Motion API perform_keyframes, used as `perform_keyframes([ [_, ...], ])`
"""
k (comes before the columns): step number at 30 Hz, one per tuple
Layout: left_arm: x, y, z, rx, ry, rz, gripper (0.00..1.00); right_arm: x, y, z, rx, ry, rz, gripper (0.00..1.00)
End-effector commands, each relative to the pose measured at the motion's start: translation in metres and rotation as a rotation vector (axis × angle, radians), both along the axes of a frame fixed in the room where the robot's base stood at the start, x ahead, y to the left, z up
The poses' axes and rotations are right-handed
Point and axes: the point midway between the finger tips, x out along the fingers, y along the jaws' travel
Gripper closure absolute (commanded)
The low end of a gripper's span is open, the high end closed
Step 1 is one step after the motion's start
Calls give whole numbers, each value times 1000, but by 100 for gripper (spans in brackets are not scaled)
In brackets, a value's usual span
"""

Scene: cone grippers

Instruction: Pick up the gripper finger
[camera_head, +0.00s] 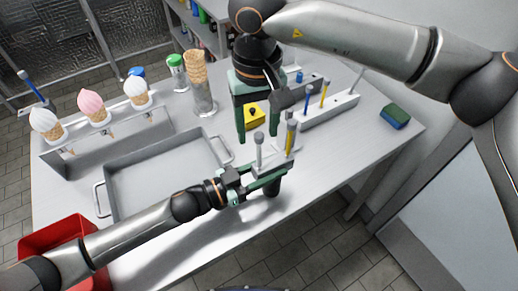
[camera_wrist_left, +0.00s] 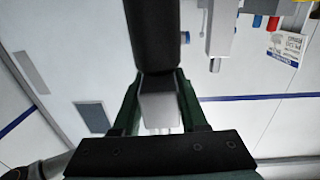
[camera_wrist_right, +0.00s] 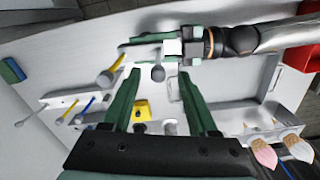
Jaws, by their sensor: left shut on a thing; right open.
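My left gripper (camera_head: 268,180) is shut on a light grey block with a dark cylinder. In the left wrist view the grey block (camera_wrist_left: 158,108) sits between the green fingers and the dark cylinder (camera_wrist_left: 154,35) extends beyond it. In the head view a grey-tipped rod (camera_head: 259,138) and a yellow-handled tool (camera_head: 291,138) rise beside this gripper; their lower ends are partly hidden. My right gripper (camera_head: 257,138) is open, fingers pointing down, above and behind the left one. In the right wrist view its fingers (camera_wrist_right: 158,82) are apart, with a grey knob between their tips. I cannot identify a separate gripper finger.
A grey tray (camera_head: 160,170) and a rack of ice-cream cones (camera_head: 93,105) are at left. A yellow block (camera_head: 254,116) and a tool rack (camera_head: 330,108) are behind. A blue-green sponge (camera_head: 396,116) lies right. A red bin (camera_head: 55,240) is front left.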

Motion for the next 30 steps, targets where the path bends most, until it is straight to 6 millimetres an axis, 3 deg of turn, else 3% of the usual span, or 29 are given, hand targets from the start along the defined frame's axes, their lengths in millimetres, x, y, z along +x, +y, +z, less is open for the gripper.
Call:
perform_keyframes([
  [10,0,0,-1,1,1,0,100,1,-1,-28,1,0,-2,41],
  [18,0,0,0,1,1,0,100,2,-2,-66,0,1,-2,41],
  [25,0,0,-1,1,1,0,100,2,-2,-69,0,-1,-2,41],
  [30,0,0,-1,1,1,0,100,2,-2,-68,0,-1,-2,59],
])
